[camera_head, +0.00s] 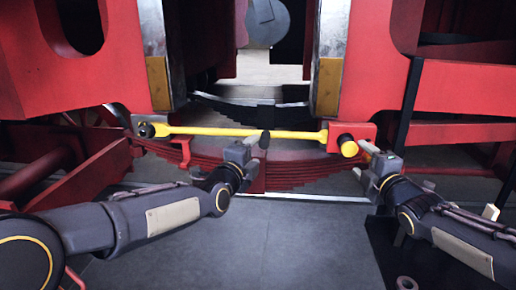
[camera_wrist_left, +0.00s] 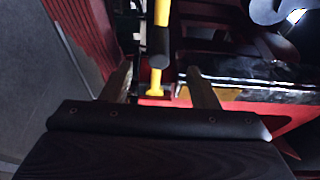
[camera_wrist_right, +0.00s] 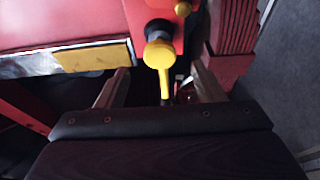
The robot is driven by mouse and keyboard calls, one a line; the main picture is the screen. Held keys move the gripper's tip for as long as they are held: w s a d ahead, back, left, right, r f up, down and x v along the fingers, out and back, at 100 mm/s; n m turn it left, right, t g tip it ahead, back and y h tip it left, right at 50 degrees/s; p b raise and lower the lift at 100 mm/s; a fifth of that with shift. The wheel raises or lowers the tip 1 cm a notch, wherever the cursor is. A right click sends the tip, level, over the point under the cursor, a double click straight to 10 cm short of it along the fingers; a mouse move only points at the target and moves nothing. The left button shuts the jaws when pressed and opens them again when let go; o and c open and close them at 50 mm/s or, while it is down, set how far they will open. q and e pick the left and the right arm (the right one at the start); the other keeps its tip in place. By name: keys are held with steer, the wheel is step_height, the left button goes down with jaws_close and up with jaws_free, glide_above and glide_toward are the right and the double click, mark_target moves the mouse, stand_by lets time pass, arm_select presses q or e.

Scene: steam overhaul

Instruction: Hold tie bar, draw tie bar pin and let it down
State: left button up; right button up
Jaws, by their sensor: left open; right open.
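The yellow tie bar (camera_head: 215,131) runs level across the front of the red frame, above the leaf spring. A dark cylindrical grip (camera_head: 264,140) on it also shows in the left wrist view (camera_wrist_left: 158,50). The tie bar pin (camera_head: 347,146), with a yellow head and dark part, stands at the red right bracket; it also shows in the right wrist view (camera_wrist_right: 158,52). My left gripper (camera_head: 253,142) is open near the dark grip, its fingers on either side of the bar line. My right gripper (camera_head: 364,161) is open just in front of the pin. Contact cannot be told.
A red leaf spring (camera_head: 300,176) lies below the bar. A dark end piece (camera_head: 146,130) stands at the bar's left end. Red frame plates (camera_head: 90,80) rise on both sides. Grey floor (camera_head: 290,240) lies open between my arms.

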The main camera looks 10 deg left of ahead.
mark_target(260, 142)
arm_select(q)
steer(key=shift+x, duration=4.2)
jaws_close()
steer(key=shift+r, duration=0.35)
